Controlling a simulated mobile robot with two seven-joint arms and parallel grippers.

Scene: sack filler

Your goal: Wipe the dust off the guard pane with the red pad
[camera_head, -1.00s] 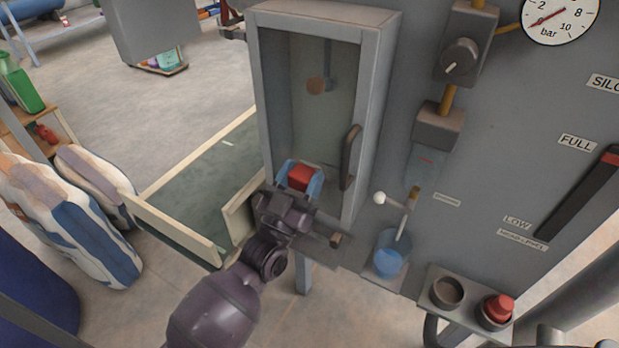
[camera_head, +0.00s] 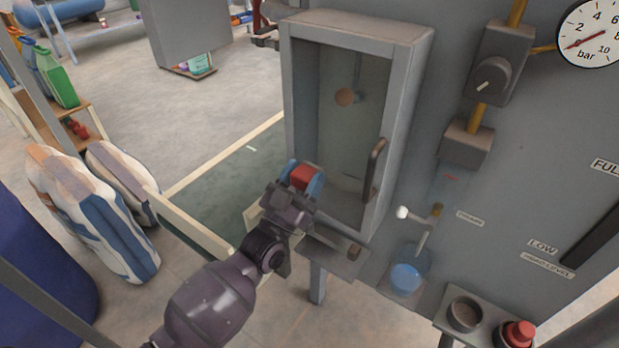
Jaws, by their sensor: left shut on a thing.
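The guard pane (camera_head: 335,130) is a greenish see-through panel in a grey frame with a dark handle (camera_head: 375,170) at its right side. A pale smear shows low on the pane. My left gripper (camera_head: 302,182) is shut on the red pad (camera_head: 303,175), between blue fingers, in front of the pane's lower left part. I cannot tell whether the pad touches the pane. The gripper and arm hide the frame's lower left corner. My right gripper is not in view.
A small ledge (camera_head: 338,252) juts out below the frame. To the right are a knob (camera_head: 490,76), a white-tipped lever (camera_head: 403,213), a blue-bottomed cup (camera_head: 407,277) and a red button (camera_head: 518,333). Filled sacks (camera_head: 85,205) stand at the left.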

